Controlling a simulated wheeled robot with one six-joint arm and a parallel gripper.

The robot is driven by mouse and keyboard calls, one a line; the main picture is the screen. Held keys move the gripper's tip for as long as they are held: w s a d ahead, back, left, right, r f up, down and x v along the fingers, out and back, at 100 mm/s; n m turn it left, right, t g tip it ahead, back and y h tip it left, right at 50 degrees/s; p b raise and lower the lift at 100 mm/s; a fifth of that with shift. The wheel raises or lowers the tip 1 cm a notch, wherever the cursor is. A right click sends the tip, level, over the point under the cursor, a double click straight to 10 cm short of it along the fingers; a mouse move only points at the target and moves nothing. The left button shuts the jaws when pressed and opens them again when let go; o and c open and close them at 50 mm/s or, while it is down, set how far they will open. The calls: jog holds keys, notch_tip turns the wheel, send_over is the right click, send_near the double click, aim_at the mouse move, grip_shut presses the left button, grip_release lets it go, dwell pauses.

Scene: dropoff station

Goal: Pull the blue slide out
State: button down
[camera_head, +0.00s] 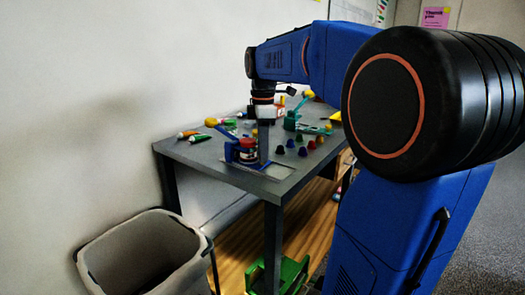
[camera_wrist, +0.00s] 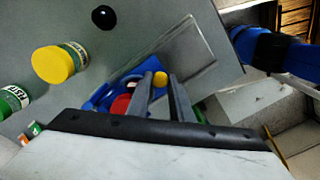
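A blue object (camera_wrist: 97,98), which I take for the blue slide, shows beside and behind my gripper in the wrist view. A red round part (camera_wrist: 120,106) and a yellow round part (camera_wrist: 160,78) lie within its outline. In the head view a blue piece (camera_head: 231,151) stands near the table's front edge, close to a red and white part. My gripper (camera_wrist: 159,82) points down over it, its two grey fingers apart with a gap between them. The fingers hide part of the blue object, and I cannot tell whether they touch it.
The grey table (camera_head: 200,150) holds a flat pale rectangular plate (camera_wrist: 190,50), several small coloured cups (camera_head: 291,143) and paint tubes (camera_head: 193,136). A yellow-lidded jar (camera_wrist: 54,64) lies left in the wrist view. A grey bin (camera_head: 150,225) stands by the wall, below the table.

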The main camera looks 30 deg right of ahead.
jog(key=s+d, duration=0.1)
jog(key=s, duration=0.1)
jog(key=s+d, duration=0.1)
jog(key=s, duration=0.4)
jog(key=shift+s+d, duration=0.35)
jog(key=shift+d, duration=0.05)
jog(key=c, duration=1.6)
grip_release()
jog(key=shift+s+d, duration=0.1)
jog(key=shift+r, duration=0.1)
notch_tip(320, 180, up, 17)
jog(key=shift+r, duration=0.15)
